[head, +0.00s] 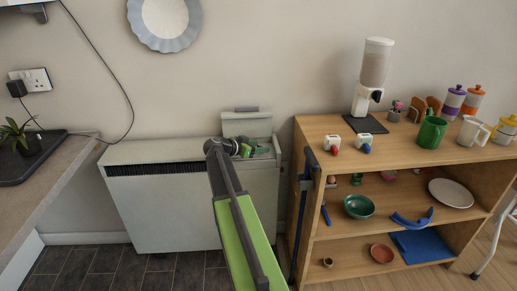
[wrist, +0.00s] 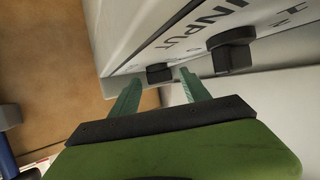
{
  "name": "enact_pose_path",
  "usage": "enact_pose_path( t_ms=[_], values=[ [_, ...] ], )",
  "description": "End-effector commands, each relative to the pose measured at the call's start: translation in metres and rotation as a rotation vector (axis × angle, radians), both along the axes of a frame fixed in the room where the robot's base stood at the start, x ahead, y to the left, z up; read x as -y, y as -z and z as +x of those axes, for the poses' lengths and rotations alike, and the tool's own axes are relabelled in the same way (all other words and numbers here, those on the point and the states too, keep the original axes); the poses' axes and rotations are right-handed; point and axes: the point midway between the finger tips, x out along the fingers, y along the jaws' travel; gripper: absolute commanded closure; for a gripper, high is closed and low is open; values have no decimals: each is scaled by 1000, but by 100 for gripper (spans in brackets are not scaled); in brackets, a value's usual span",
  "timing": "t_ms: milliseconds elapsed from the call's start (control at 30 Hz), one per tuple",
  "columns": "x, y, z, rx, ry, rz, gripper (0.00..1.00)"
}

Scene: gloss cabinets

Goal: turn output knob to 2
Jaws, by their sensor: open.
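The white heater (head: 165,215) stands against the wall with its lid (head: 247,124) raised at the top right. My gripper (head: 246,149) is over that opened control recess in the head view and covers most of it. In the wrist view, two dark knobs stand on a pale panel printed "INPUT". The smaller-looking knob (wrist: 159,73) lies in line with the gap between my green fingertips (wrist: 162,78). The other knob (wrist: 232,52) is right of the right finger. My gripper is open; contact cannot be told. No "OUTPUT" label is readable, and the pointer settings are unclear.
A wooden shelf unit (head: 333,236) with cups, bowls and a dispenser stands right of the heater. A counter (head: 60,185) with a plant is at the left. Dark floor tiles (head: 110,267) in front of the heater are clear.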

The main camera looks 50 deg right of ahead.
Motion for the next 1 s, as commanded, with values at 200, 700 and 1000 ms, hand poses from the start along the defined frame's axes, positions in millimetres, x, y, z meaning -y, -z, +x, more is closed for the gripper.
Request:
enact_pose_path(
  t_ms=[200, 700, 1000],
  values=[
    [0, 0, 0, 0, 0, 0, 68],
    [-1, 1, -5, 0, -77, 2, 100],
    [-1, 0, -3, -2, -135, 0, 100]
  ],
)
